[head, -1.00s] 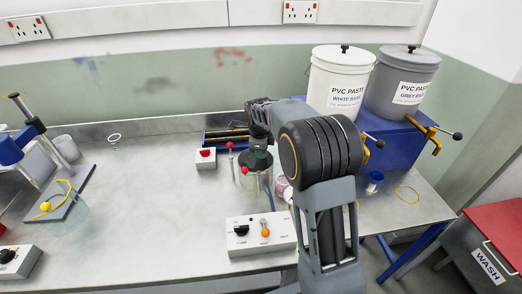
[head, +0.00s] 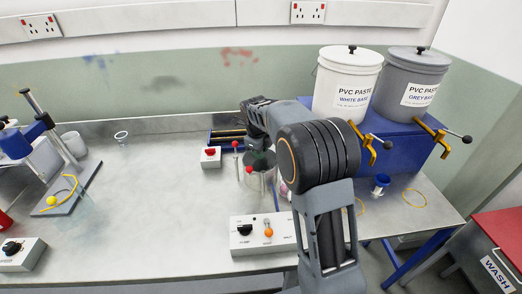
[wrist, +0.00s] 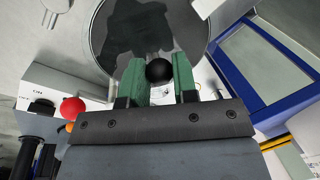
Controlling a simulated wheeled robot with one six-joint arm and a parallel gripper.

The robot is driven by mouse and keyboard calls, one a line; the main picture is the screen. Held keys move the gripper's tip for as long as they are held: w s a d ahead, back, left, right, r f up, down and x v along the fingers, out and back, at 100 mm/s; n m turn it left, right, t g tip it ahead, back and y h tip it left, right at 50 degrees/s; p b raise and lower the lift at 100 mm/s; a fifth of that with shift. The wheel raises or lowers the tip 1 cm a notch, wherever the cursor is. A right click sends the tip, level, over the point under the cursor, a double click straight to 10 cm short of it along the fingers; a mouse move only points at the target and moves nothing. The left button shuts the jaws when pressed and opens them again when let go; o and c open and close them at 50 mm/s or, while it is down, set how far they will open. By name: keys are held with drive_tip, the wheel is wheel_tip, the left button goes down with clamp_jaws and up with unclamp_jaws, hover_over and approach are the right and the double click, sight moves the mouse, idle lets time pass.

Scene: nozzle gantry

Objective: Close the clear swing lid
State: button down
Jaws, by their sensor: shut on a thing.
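In the wrist view my gripper (wrist: 157,75) has its green fingers closed around a black ball knob (wrist: 159,70). Behind the knob is a round, dark, glossy disc (wrist: 125,30), which looks like the swing lid; its clearness is hard to judge under the dark reflection. In the head view my gripper (head: 261,160) points down at a clear cylindrical vessel (head: 256,182) on the bench. My arm hides its right side, and I cannot tell how far the lid stands from the rim.
Red-knobbed rods (head: 236,146) stand beside the vessel. A control box (head: 265,233) is in front and a red-button box (head: 210,157) to its left. A blue-framed tray (head: 222,138) lies behind. Paste buckets (head: 348,85) stand right. The bench left of the vessel is mostly clear.

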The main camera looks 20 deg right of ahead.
drive_tip(key=c, duration=0.9)
unclamp_jaws()
drive_tip(key=shift+a, duration=0.1)
wheel_tip(320, 180, up, 14)
drive_tip(key=s+a, duration=0.1)
drive_tip(key=a, duration=0.1)
drive_tip(key=shift+s+f, duration=0.2)
drive_tip(key=shift+s, duration=0.2)
drive_tip(key=shift+d, duration=0.1)
